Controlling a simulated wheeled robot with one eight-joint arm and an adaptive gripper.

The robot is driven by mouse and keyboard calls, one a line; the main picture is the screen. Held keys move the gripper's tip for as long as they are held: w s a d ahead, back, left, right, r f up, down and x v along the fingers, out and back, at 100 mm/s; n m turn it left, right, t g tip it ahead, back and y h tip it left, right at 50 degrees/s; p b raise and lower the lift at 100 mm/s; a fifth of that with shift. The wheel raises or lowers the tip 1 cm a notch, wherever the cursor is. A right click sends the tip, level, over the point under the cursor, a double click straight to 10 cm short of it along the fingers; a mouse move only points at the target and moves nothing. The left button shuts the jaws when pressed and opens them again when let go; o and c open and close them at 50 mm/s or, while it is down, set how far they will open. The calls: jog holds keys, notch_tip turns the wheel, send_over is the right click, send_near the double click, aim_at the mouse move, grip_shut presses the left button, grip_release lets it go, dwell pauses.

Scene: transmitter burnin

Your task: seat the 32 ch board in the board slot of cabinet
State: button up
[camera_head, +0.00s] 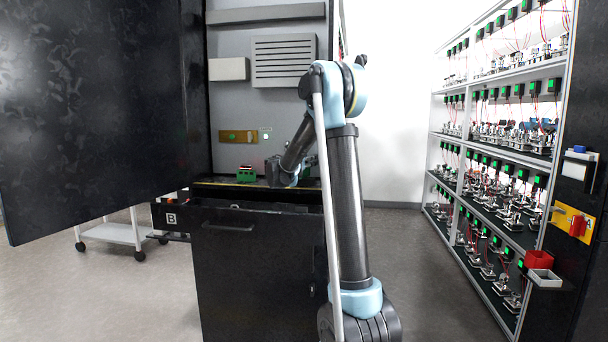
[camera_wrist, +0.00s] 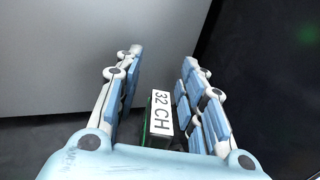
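The 32 ch board (camera_wrist: 160,112) shows in the wrist view as a narrow edge with a white "32 CH" label and a green strip beside it. My gripper (camera_wrist: 160,58) is open, with one finger on each side of the board and visible gaps; whether it reaches down around the board is unclear. In the head view my gripper (camera_head: 277,172) is low inside the open cabinet (camera_head: 290,108), over its ledge. A green part (camera_head: 246,174) sits just left of it; I cannot tell whether it is the same board. The board slot is not distinguishable.
The cabinet's large dark door (camera_head: 95,110) stands open at the left. A black drawer (camera_head: 230,228) marked B is below the ledge. A white cart (camera_head: 115,235) stands behind the door. Shelves (camera_head: 500,130) of wired devices line the right, with floor between.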

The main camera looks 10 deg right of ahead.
grip_shut()
